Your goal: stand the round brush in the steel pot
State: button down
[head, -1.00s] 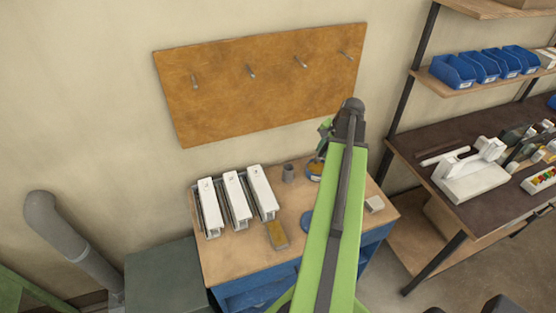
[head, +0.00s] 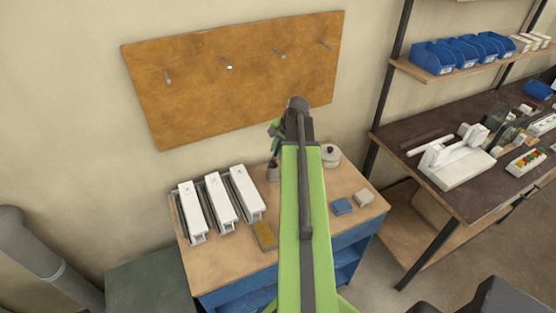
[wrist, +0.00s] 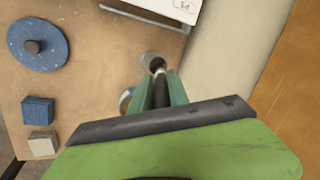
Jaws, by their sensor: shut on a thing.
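My gripper (head: 275,132) is shut on the round brush. In the wrist view the brush (wrist: 159,80) shows as a dark handle with a pale metal band, pointing away from the jaws (wrist: 160,98). The small grey steel pot (head: 273,174) stands at the back of the bench, right of the white clamps; it also shows in the wrist view (wrist: 149,57), just beyond the brush. The brush's lower end is over or at the pot's mouth. I cannot tell whether it is inside.
White clamps (head: 220,200) stand in a row on the bench (head: 322,242). A brown block (head: 265,235) lies in front. A lidded white pot (head: 331,156), blue block (head: 342,206) and beige block (head: 364,198) are to the right. A blue disc (wrist: 38,43) shows in the wrist view.

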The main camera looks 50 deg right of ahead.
notch_tip(320, 180, down, 4)
jog(key=b, duration=0.4)
jog(key=shift+s, duration=0.1)
jog(key=c, duration=1.3)
grip_release()
jog(key=shift+o, duration=0.2)
jog(key=p+v, duration=1.1)
jog(key=v, duration=0.1)
jog(key=shift+p, duration=0.3)
jog(key=shift+a, duration=0.1)
